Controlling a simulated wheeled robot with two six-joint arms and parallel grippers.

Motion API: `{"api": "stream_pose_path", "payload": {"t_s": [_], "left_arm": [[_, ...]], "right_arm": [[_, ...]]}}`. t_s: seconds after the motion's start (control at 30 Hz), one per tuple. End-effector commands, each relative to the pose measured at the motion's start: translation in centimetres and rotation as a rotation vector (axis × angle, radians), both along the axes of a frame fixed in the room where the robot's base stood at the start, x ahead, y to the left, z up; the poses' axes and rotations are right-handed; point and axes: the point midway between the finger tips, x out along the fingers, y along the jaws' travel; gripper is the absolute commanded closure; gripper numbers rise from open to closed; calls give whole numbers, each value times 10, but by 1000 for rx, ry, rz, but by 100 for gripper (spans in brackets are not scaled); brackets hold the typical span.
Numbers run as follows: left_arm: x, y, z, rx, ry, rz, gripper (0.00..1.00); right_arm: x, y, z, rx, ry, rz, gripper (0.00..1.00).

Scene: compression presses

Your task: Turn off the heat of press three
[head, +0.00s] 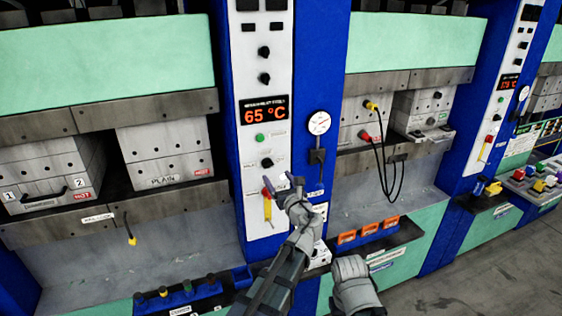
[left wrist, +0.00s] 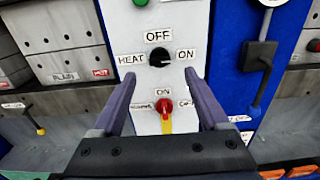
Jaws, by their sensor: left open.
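The heat knob (head: 267,162) is a small black rotary knob on the white panel under the red 65 °C display (head: 264,110). In the left wrist view the heat knob (left wrist: 159,57) has HEAT at its left, OFF above and ON at its right. Its pointer seems turned toward ON. My left gripper (head: 279,184) is open and empty, just below the knob in the picture. In the left wrist view its fingers (left wrist: 161,75) reach up on either side of the panel below the knob. I cannot read the press's number.
A red switch (left wrist: 163,107) with a yellow part below sits under the knob, between my fingers in the picture. A green button (head: 260,137) is above. A gauge (head: 319,122) and a black box are on the blue column at right. Hot mould blocks (head: 165,150) stand left.

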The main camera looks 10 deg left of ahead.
Motion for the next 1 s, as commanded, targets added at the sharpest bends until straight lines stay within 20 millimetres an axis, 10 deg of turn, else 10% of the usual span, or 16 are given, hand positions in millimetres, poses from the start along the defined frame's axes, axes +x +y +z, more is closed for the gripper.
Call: {"api": "stream_pose_path", "payload": {"t_s": [1.0], "left_arm": [[64, 44, -1, -2, 0, 1, 22]], "right_arm": [[0, 0, -1, 0, 0, 0, 50]]}}
